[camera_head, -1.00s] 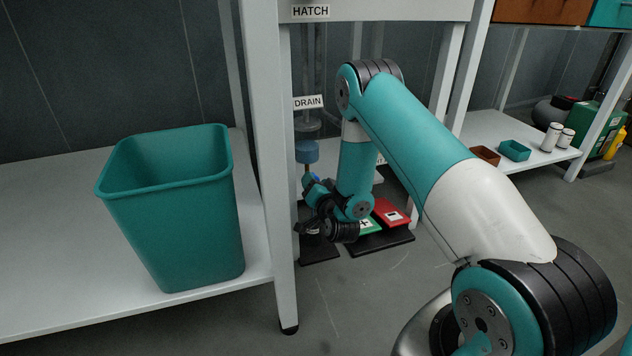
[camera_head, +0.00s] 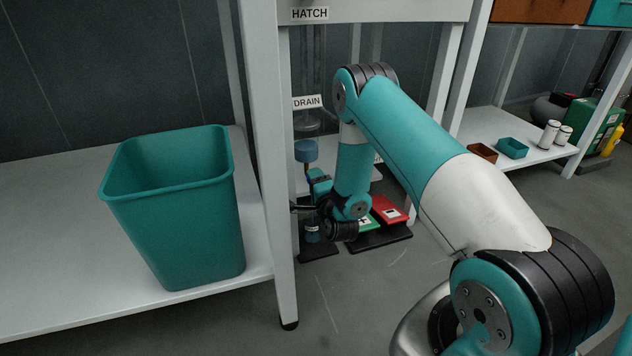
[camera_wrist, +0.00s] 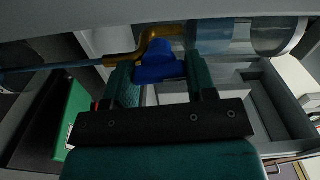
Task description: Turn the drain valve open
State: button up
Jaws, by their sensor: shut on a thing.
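The drain valve shows in the wrist view as a bent brass body (camera_wrist: 155,38) with a blue handle (camera_wrist: 160,66). My gripper (camera_wrist: 162,80) has its two teal fingers on either side of the blue handle and is shut on it. In the head view my gripper (camera_head: 318,186) is under the shelf frame, below the DRAIN label (camera_head: 307,102) and a blue cylinder (camera_head: 306,151) on the vertical line. The valve is small there and partly hidden by my wrist. I cannot tell the handle's exact angle.
A white frame post (camera_head: 262,170) stands just left of my gripper. A teal bin (camera_head: 180,235) sits on the shelf at left. A small bottle (camera_head: 312,231) stands on a dark mat below. Green (camera_head: 366,223) and red (camera_head: 388,208) items lie right of it.

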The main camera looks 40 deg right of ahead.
jog(key=shift+s+f+m, duration=0.1)
jog(key=shift+m, duration=0.5)
jog(key=o, duration=0.9)
jog(key=shift+o, duration=0.2)
jog(key=shift+a, duration=0.1)
